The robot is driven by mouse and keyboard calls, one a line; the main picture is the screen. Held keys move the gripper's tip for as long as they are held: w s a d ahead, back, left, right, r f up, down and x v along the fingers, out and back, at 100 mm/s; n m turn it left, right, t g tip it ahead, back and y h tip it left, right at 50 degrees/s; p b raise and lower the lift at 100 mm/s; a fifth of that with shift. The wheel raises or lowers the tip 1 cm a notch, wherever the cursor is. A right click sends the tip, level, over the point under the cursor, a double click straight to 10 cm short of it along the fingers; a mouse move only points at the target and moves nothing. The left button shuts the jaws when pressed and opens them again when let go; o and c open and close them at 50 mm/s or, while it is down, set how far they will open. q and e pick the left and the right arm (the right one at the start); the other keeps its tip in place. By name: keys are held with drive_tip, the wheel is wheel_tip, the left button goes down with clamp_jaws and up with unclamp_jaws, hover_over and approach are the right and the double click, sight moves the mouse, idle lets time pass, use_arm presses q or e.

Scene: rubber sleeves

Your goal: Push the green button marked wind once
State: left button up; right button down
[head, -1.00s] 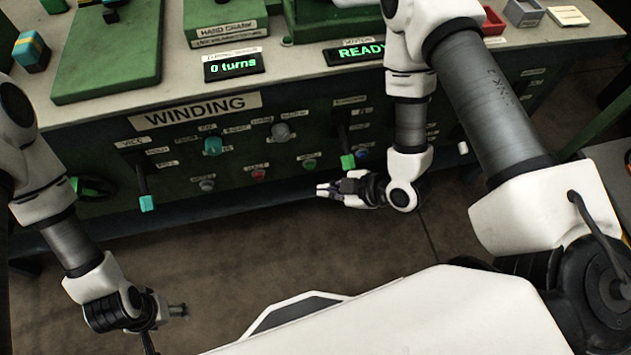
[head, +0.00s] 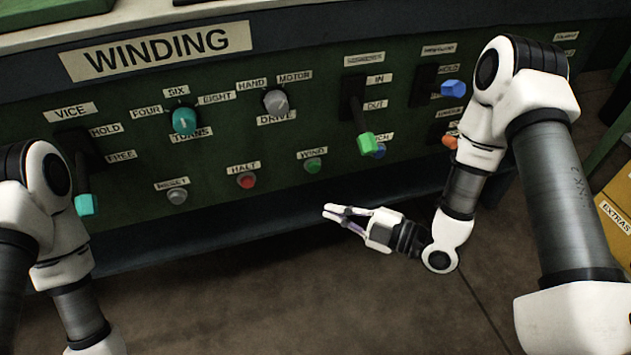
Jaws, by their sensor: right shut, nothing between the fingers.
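The green wind button (head: 313,166) sits low on the green winding panel (head: 225,130), under a label reading WIND. Nothing covers it. My right gripper (head: 332,212) is shut and empty, in front of the panel, below and slightly right of the button in the picture. Its fingers point left, and it appears apart from the button. My left arm (head: 60,240) comes in at the left edge, and its gripper is out of the frame.
The red halt button (head: 246,181) and grey reset button (head: 177,196) are left of wind. A green-tipped lever (head: 366,143) juts out to its upper right. A teal knob (head: 184,121), grey knob (head: 276,102) and teal-tipped vice lever (head: 85,204) are on the panel.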

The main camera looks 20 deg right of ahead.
sight(314, 167)
drive_tip(key=shift+r, duration=0.1)
drive_tip(key=w+b, duration=0.1)
drive_tip(key=w, duration=0.7)
drive_tip(key=shift+w+a, duration=0.15)
drive_tip(key=shift+w, duration=0.25)
drive_tip(key=shift+w, duration=0.1)
idle(1.1)
drive_tip(key=shift+w, duration=0.3)
